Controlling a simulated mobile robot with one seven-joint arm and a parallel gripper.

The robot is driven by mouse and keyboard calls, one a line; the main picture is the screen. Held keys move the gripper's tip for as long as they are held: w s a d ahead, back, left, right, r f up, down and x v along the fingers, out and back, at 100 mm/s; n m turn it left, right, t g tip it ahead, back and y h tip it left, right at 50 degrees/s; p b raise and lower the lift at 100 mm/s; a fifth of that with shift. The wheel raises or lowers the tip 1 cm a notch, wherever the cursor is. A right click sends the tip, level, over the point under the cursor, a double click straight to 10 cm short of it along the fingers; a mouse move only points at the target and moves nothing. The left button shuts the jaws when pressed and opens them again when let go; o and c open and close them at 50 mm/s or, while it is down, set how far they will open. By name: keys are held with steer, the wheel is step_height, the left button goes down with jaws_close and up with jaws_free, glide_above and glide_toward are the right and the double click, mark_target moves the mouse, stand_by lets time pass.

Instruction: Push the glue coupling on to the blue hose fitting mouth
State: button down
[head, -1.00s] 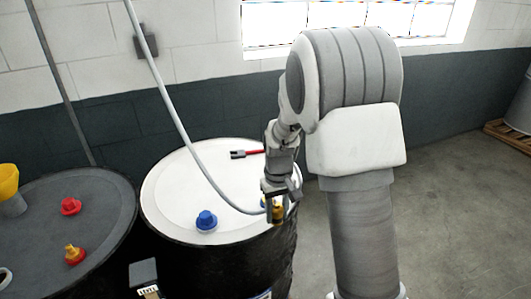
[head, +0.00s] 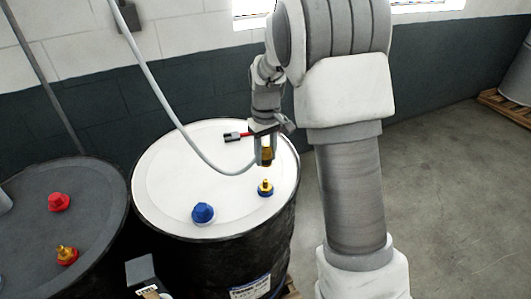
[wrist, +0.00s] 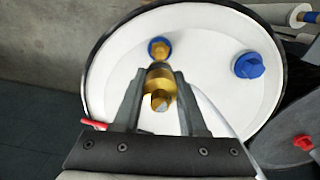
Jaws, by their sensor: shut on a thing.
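The glue coupling (head: 267,155) is a brass-coloured piece on the end of a pale grey hose. My gripper (head: 265,160) is shut on it and points down over the white drum top. In the wrist view the coupling (wrist: 159,88) sits between the fingers of my gripper (wrist: 158,92). The blue hose fitting (head: 265,188) has a brass mouth on a blue base near the drum's front right edge. In the head view it is below the coupling, with a gap between them. The fitting also shows in the wrist view (wrist: 159,48), just beyond the coupling.
A blue cap (head: 203,212) stands on the white drum (head: 165,200), left of the fitting. The grey hose (head: 160,95) arcs down from the wall. A dark drum (head: 100,205) with red fittings stands at left.

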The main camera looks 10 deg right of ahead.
mark_target(266, 180)
steer(key=shift+f+b, duration=2.1)
steer(key=shift+f, duration=0.8)
steer(key=shift+f+b, duration=1.55)
steer(key=shift+f, duration=0.5)
steer(key=shift+c, duration=1.9)
jaws_free()
step_height(266, 180, up, 17)
steer(key=shift+r, duration=0.25)
